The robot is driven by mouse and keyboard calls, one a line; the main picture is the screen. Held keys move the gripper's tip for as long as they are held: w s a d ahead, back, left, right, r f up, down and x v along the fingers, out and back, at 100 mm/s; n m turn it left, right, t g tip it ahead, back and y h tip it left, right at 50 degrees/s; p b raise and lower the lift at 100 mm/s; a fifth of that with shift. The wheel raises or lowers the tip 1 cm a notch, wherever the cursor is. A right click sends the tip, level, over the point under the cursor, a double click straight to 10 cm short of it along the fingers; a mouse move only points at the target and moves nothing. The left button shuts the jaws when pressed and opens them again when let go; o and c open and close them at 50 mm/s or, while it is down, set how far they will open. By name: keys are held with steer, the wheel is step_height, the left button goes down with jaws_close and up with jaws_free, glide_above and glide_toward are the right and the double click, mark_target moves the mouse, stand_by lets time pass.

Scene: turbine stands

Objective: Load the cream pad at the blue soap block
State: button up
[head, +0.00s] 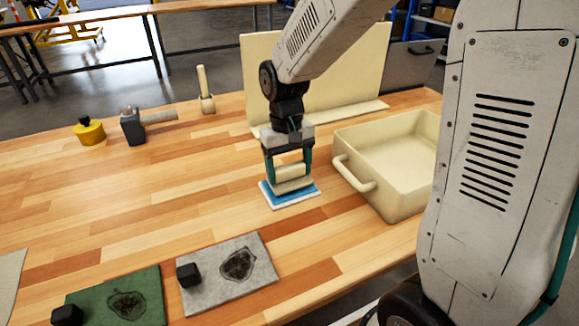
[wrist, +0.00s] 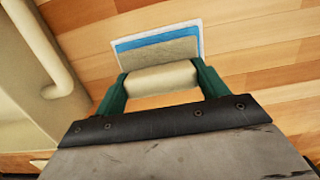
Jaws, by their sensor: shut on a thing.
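The cream pad (head: 294,186) has a rounded cream grip (wrist: 160,77) on top. My gripper (head: 289,172) is shut on this grip, with a green finger at each end. The pad's beige body (wrist: 165,51) lies directly over the blue soap block (head: 290,196), whose blue edge (wrist: 125,45) shows around it. The pad looks flat against the block, but whether they touch is hidden. The block sits on a thin white plate (head: 272,203) on the wooden table.
A cream basin (head: 405,195) with a side handle stands close right. A cream upright panel (head: 345,75) is behind. Grey (head: 215,288) and green (head: 150,290) stained panels with black knobs lie in front. The left middle is clear.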

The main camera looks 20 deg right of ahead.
mark_target(290, 166)
steer(key=shift+f, duration=0.65)
stand_by(1.2)
steer(key=shift+r, duration=3.55)
steer(key=shift+w, duration=0.1)
